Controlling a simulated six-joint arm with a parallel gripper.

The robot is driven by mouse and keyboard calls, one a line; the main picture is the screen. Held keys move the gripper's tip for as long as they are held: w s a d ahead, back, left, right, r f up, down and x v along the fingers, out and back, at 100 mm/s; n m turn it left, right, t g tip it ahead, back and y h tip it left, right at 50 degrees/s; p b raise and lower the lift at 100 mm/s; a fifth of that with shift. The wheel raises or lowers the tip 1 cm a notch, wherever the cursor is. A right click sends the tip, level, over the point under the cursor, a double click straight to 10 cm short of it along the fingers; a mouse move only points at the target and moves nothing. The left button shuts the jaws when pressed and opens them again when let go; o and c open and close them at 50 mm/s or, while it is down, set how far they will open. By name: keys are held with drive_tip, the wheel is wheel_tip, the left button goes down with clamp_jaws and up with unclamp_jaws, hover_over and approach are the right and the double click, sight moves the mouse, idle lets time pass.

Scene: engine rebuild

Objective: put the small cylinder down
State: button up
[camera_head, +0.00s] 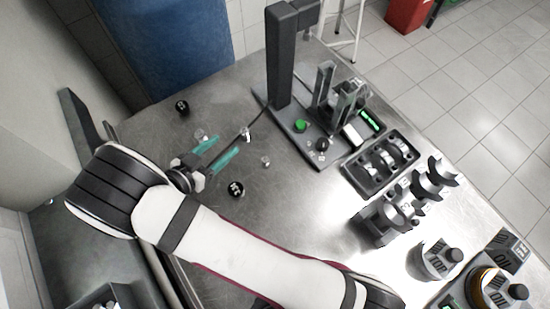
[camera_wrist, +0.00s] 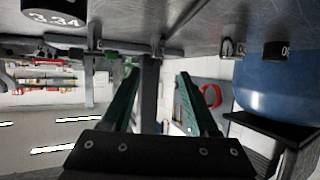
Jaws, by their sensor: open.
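My gripper (camera_head: 228,144) is open, low over the steel table, its two teal fingers apart with nothing between them. In the wrist view the gripper (camera_wrist: 158,75) also shows both fingers apart. A small silvery cylinder (camera_head: 246,133) is on the table just beyond the fingertips. Two similar small metal pieces lie close by, one to the right (camera_head: 265,161) and one to the left (camera_head: 200,134). I cannot tell which one the task means.
Black marked cylinders stand on either side, one near (camera_head: 236,188) and one farther back (camera_head: 183,107). A gauge stand (camera_head: 281,60) with a green button rises behind. A dark tray (camera_head: 380,165) and engine parts fill the right. The table's left middle is mostly clear.

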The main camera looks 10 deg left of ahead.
drive_tip(key=w+a+r+m+g+y, duration=0.2)
drive_tip(key=w+r+y, duration=0.35)
drive_tip(key=w, duration=0.25)
drive_tip(key=s+d+r+n+g+y, duration=0.1)
drive_tip(key=d+r+n+g+y, duration=0.1)
drive_tip(key=d+r+g+y, duration=0.65)
drive_tip(key=s+d+r+m+g+h, duration=0.1)
drive_tip(key=s+d+h, duration=0.6)
drive_tip(key=s+d, duration=1.2)
drive_tip(key=s+r+g, duration=0.1)
drive_tip(key=s+r, duration=0.1)
drive_tip(key=s, duration=0.2)
drive_tip(key=shift+d, duration=0.2)
drive_tip(key=shift+w, duration=0.15)
